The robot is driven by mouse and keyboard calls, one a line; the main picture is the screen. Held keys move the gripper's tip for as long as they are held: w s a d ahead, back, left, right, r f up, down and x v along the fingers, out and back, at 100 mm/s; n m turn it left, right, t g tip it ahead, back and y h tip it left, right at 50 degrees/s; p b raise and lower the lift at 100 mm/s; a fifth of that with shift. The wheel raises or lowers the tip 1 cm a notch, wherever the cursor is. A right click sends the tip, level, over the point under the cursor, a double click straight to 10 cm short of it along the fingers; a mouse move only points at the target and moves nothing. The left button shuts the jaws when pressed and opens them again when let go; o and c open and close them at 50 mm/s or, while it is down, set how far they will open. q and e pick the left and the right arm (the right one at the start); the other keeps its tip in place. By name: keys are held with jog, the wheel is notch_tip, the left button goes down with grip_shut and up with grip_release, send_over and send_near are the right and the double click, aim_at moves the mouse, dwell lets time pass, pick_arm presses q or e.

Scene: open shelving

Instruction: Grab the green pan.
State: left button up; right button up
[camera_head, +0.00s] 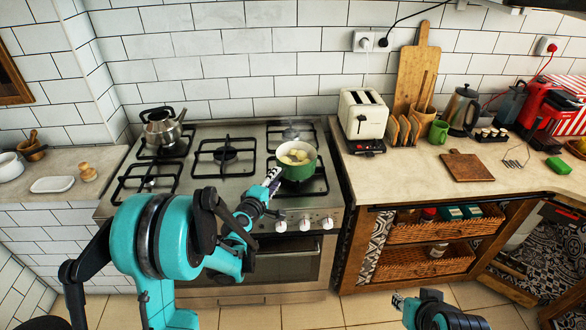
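The green pan (299,172) stands on the right front part of the stove, over a burner grate, with pale yellowish pieces inside. My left gripper (272,178) reaches in from the left, with its fingertips right at the pan's left front side. The pan's handle is not distinguishable; the gripper may cover it. I cannot tell whether the fingers are closed on anything or only beside the pan. My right gripper (398,301) is low at the bottom of the view, in front of the wooden cabinet and far from the pan. Its fingers are too small to read.
A metal kettle (163,128) stands at the stove's back left. A cream toaster (363,115) stands on the counter right of the stove, with a green mug (438,132) and small cutting board (467,167) beyond. Stove knobs (304,224) line the front edge below the pan.

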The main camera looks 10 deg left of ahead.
aim_at(282, 171)
pick_arm(q)
jog(key=b+x, duration=0.1)
jog(key=x, duration=0.3)
jog(key=shift+f, duration=0.1)
jog(key=shift+s, duration=0.1)
grip_shut()
jog(key=shift+r, duration=0.2)
